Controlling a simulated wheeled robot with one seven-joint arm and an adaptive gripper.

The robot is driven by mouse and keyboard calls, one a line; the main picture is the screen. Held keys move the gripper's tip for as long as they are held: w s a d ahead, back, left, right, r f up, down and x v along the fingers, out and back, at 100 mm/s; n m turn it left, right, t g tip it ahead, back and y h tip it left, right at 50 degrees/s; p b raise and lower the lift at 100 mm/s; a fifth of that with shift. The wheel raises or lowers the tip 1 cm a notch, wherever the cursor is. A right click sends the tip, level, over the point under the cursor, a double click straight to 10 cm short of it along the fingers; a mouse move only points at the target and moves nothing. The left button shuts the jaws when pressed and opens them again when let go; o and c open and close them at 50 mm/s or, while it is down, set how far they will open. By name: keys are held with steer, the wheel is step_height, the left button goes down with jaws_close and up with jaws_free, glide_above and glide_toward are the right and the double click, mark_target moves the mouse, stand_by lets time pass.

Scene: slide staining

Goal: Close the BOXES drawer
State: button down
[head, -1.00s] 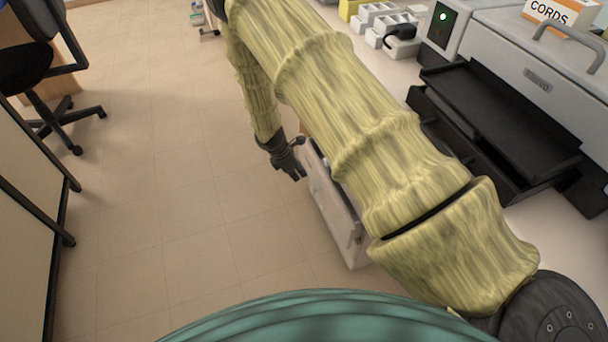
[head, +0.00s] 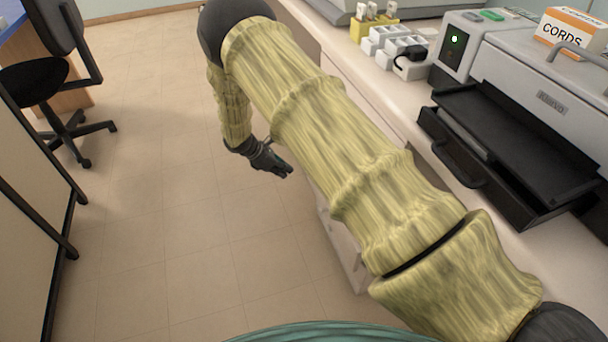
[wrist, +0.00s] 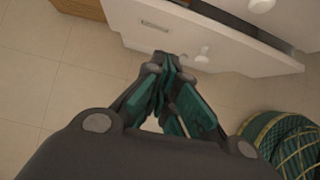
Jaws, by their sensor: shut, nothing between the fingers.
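A white drawer (wrist: 185,35) with a round knob and a small label holder stands partly open in the wrist view. Its label is too small to read, so I cannot tell whether it is the BOXES drawer. In the head view the drawer (head: 345,250) shows low beside the counter, mostly hidden behind my arm. My gripper (head: 283,168) is shut and empty, out over the floor left of the cabinet. In the wrist view my gripper (wrist: 166,62) has its fingertips together just in front of or against the drawer front's lower part; contact is unclear.
The counter (head: 375,115) runs along the right, carrying a grey machine with a dark pulled-out tray (head: 515,150) and a CORDS box (head: 570,32). An office chair (head: 55,85) stands at the left. The tiled floor (head: 165,200) between is clear. A second knob (wrist: 262,5) shows above the drawer.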

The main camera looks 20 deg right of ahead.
steer(key=w+a+h, duration=0.2)
steer(key=w, duration=0.2)
steer(key=r+b+x, duration=0.1)
steer(key=x, duration=0.5)
steer(key=d+b+x, duration=0.1)
steer(key=x, duration=0.6)
steer(key=shift+d+r+b, duration=0.25)
steer(key=shift+d+b, duration=0.05)
steer(key=shift+d, duration=0.15)
steer(key=shift+w, duration=0.1)
steer(key=d, duration=0.2)
steer(key=shift+d, duration=0.3)
